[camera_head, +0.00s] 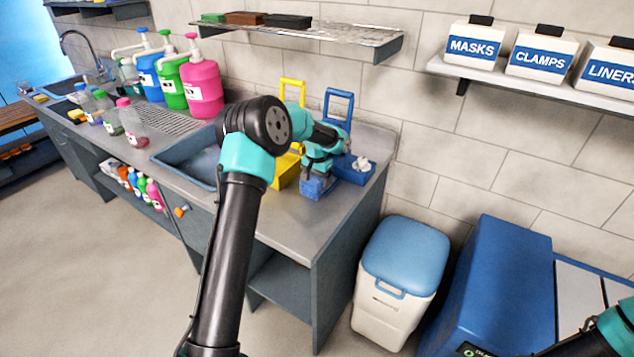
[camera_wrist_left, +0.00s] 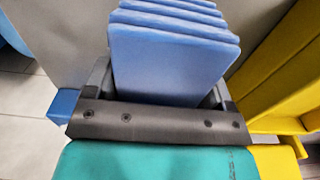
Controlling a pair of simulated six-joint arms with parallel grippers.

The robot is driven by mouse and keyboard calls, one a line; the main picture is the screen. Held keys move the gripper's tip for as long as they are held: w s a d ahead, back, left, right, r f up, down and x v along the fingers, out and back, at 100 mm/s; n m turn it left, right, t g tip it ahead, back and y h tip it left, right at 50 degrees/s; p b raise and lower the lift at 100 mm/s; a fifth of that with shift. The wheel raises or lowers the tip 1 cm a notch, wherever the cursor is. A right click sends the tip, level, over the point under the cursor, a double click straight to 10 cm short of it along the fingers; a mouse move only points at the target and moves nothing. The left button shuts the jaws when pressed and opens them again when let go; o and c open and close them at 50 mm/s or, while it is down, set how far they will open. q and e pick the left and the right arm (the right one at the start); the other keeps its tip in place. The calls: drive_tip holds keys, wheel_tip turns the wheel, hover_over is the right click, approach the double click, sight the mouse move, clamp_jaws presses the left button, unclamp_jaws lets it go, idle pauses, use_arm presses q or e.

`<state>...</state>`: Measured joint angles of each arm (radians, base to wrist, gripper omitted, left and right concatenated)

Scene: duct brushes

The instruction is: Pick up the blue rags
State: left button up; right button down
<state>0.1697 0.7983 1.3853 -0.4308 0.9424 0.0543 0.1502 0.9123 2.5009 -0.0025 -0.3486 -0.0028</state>
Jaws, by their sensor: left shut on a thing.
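The blue rags (camera_wrist_left: 175,65) are a stack of several flat, light blue slabs in the left wrist view. My left gripper (camera_wrist_left: 165,88) is shut on them, with a dark finger at each side of the stack. In the head view my left gripper (camera_head: 319,172) is over the right end of the counter, and the blue rags (camera_head: 314,188) show just below it. I cannot tell whether they touch the counter. Part of my right arm shows at the lower right of the head view, but its gripper does not.
A yellow caddy (camera_head: 284,172) and a blue caddy (camera_head: 352,172) with white items stand close beside the left gripper. A blue sink basin (camera_head: 180,158) lies to the left. A blue-lidded bin (camera_head: 403,255) stands right of the counter (camera_head: 300,222). The counter's front edge is bare.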

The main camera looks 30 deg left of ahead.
use_arm(q)
drive_tip(key=shift+r, duration=0.15)
drive_tip(key=shift+c, duration=0.3)
drive_tip(key=shift+r, duration=1.5)
drive_tip(key=shift+s+d+r, duration=0.15)
drive_tip(key=shift+s+r, duration=0.05)
drive_tip(key=s+d, duration=0.2)
drive_tip(key=s, duration=0.2)
drive_tip(key=s+d+r, duration=0.1)
drive_tip(key=s+d, duration=0.2)
drive_tip(key=s, duration=0.2)
drive_tip(key=s+d, duration=0.3)
drive_tip(key=s, duration=0.1)
drive_tip(key=shift+s+r, duration=0.15)
drive_tip(key=shift+r, duration=0.05)
drive_tip(key=shift+d+f, duration=0.1)
